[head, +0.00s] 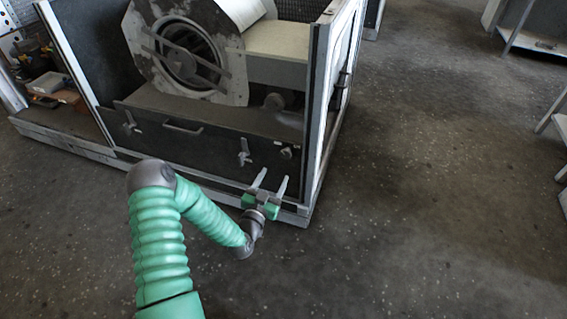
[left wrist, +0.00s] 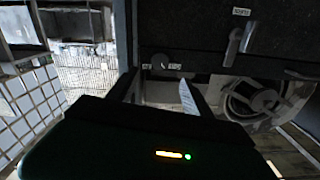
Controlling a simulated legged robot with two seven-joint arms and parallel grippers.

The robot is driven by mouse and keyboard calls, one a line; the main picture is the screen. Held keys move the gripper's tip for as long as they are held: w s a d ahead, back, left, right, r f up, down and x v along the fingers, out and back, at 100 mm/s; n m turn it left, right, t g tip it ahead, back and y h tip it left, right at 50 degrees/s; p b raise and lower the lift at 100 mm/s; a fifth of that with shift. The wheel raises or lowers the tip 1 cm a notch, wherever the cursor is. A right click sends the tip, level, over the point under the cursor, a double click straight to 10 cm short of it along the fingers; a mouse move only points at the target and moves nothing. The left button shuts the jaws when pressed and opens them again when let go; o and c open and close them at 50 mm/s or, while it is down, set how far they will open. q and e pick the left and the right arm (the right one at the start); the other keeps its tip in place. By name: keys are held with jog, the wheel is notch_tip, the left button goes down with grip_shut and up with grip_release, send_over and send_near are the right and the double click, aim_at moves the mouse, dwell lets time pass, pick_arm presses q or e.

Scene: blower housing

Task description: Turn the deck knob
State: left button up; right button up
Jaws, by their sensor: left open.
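A small round knob (head: 286,153) sits at the right end of the housing's dark front panel (head: 200,143), beside a small white label. It also shows in the left wrist view (left wrist: 160,62), above and between the fingers. A larger grey round piece (head: 274,102) sits higher, on the deck by the blower; I cannot tell which of the two is the deck knob. My left gripper (head: 272,177) is open and empty, its two fingers pointing up toward the panel, below the small knob in the head view. In the left wrist view its fingers (left wrist: 158,92) are apart with nothing between them.
A T-shaped latch handle (head: 244,152) is left of the small knob, with another (head: 130,122) farther left and a bar handle (head: 183,126) between. A frame post (head: 316,110) stands close on the right. The floor (head: 430,180) to the right is clear.

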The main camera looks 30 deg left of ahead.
aim_at(285, 155)
pick_arm(q)
jog(key=b+x, duration=0.2)
jog(key=x, duration=0.2)
jog(key=b+x, duration=0.1)
jog(key=x, duration=0.4)
jog(key=shift+w+a+f+b, duration=0.15)
jog(key=shift+w+f+b, duration=0.05)
jog(key=shift+b, duration=0.15)
jog(key=shift+w+a+r, duration=0.1)
jog(key=shift+w+r, duration=0.05)
jog(key=shift+w, duration=0.25)
pick_arm(e)
jog(key=x, duration=0.2)
jog(key=s+x, duration=0.1)
jog(key=x, duration=0.1)
jog(key=shift+f, duration=0.4)
